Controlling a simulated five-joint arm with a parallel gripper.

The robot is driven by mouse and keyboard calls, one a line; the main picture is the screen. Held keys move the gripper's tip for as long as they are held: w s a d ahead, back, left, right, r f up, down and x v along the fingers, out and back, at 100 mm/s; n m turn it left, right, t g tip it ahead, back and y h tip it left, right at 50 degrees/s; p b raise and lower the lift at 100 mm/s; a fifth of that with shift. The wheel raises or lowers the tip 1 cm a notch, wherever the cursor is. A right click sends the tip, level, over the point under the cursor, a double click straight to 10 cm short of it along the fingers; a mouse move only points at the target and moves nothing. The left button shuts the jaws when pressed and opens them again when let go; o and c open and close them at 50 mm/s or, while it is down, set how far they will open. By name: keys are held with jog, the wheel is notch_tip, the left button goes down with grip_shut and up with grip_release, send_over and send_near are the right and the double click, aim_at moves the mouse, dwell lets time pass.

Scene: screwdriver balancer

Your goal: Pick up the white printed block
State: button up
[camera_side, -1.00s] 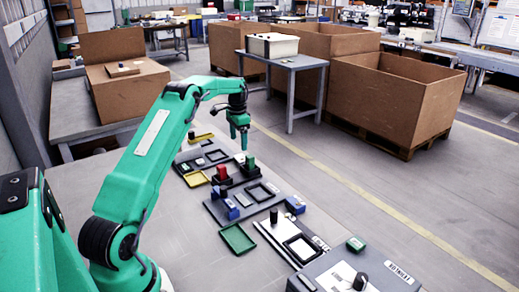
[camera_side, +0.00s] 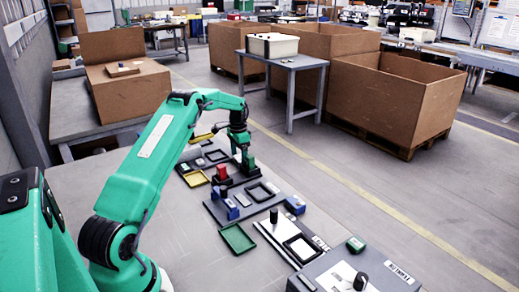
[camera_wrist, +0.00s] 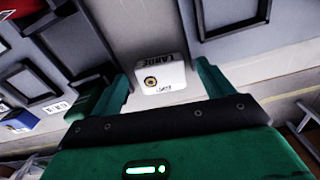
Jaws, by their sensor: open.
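The white printed block (camera_wrist: 162,77) shows in the wrist view, with dark lettering on its face and a round brass-coloured spot with a dark centre. My gripper (camera_wrist: 160,82) is open, with one green finger on each side of the block. Gaps show between the fingers and the block, so it is not held. In the side view my gripper (camera_side: 245,163) is low over the far part of the row of trays, just behind the red block (camera_side: 222,173). I cannot clearly make out the white block there.
Dark trays and frames (camera_side: 216,155) line the table around my gripper. A yellow tray (camera_side: 196,178), a blue block (camera_side: 232,208), a green tray (camera_side: 237,239) and a black knob (camera_side: 273,215) stand nearby. The table's left part is clear.

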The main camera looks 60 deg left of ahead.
aim_at(239, 158)
jog(key=shift+f, duration=0.3)
jog(key=c, duration=1.1)
jog(key=shift+r, duration=0.1)
notch_tip(239, 158, up, 10)
dwell(0.8)
